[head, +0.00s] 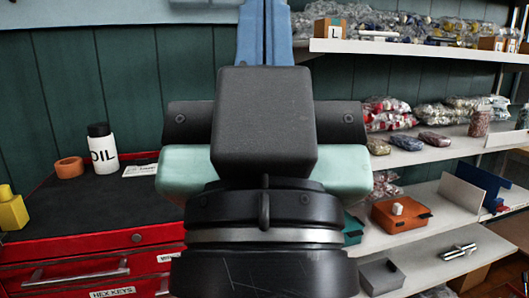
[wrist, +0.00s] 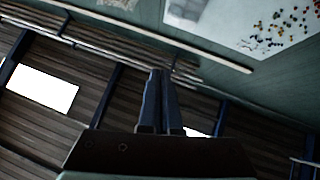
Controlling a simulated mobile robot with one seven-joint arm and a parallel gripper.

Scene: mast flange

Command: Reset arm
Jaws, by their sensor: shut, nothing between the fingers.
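My gripper (head: 265,30) rises in the middle of the head view, its two blue fingers pointing up and pressed together. Its upper end is cut off by the top edge of the view. In the wrist view the shut fingers (wrist: 160,100) show dark blue at the centre, with nothing between them. The gripper is clear of the shelves and the cabinet. My wrist hides the middle of the head view.
A red tool cabinet (head: 100,243) stands at left, with an oil bottle (head: 103,152) and an orange ring (head: 69,167) on its black top. At right, shelves (head: 420,48) hold bagged parts and an orange box (head: 401,214). A yellow object (head: 11,210) is at far left.

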